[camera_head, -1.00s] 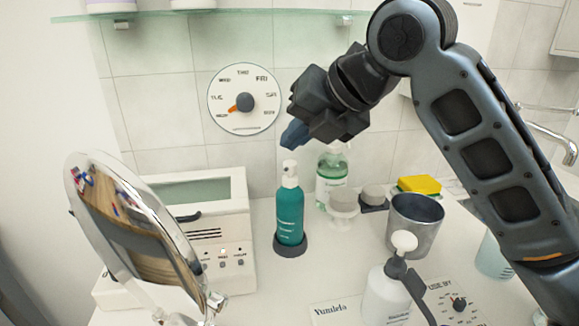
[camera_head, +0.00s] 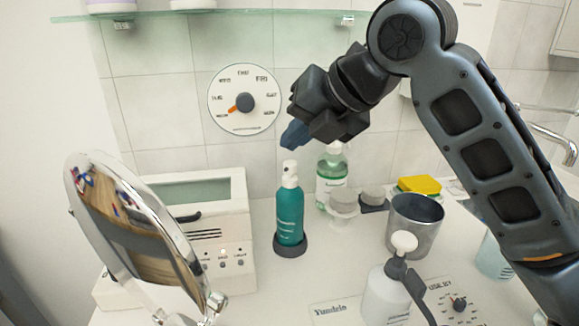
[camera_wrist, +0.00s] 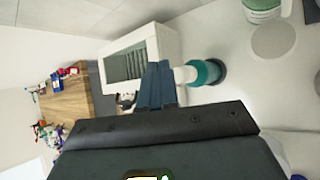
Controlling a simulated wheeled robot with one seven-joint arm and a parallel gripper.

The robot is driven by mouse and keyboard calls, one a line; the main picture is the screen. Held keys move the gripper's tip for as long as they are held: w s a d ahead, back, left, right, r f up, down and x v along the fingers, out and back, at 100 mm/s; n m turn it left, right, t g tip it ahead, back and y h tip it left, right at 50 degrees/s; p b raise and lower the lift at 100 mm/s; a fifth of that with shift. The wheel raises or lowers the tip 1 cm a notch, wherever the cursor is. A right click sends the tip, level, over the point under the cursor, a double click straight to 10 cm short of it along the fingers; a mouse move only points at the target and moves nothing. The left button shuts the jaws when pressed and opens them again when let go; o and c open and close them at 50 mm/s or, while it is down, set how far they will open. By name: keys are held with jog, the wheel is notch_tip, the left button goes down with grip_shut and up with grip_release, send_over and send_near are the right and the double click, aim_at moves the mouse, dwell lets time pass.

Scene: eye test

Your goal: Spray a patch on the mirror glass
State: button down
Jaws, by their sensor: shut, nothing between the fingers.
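A teal spray bottle (camera_head: 290,212) with a white spray head stands upright in a dark round base on the white counter. It also shows in the wrist view (camera_wrist: 208,72), just right of my fingertips. My gripper (camera_head: 294,134) is shut and empty, just above the spray head; no contact with the bottle is visible. Its blue fingers (camera_wrist: 157,86) are together in the wrist view. The round tilting mirror (camera_head: 135,225) stands at the left front, its glass facing right and reflecting a wooden surface and small coloured things.
A white box device (camera_head: 210,225) stands between mirror and bottle. A clear green bottle (camera_head: 331,180), a metal cup (camera_head: 413,225), a yellow sponge (camera_head: 419,185) and a white pump bottle (camera_head: 385,295) stand to the right. A glass shelf (camera_head: 230,14) and a dial (camera_head: 244,100) are on the wall.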

aim_at(296, 163)
jog(key=shift+f, duration=0.1)
dwell(0.3)
jog(key=shift+f+b, duration=0.35)
jog(key=shift+f+b, duration=0.45)
jog(key=shift+f, duration=0.2)
dwell(0.8)
jog(key=shift+r, duration=0.15)
jog(key=shift+r+p, duration=0.75)
jog(key=shift+r, duration=0.2)
jog(key=shift+r, duration=0.1)
jog(key=shift+r+p, duration=2.05)
jog(key=shift+r, duration=0.85)
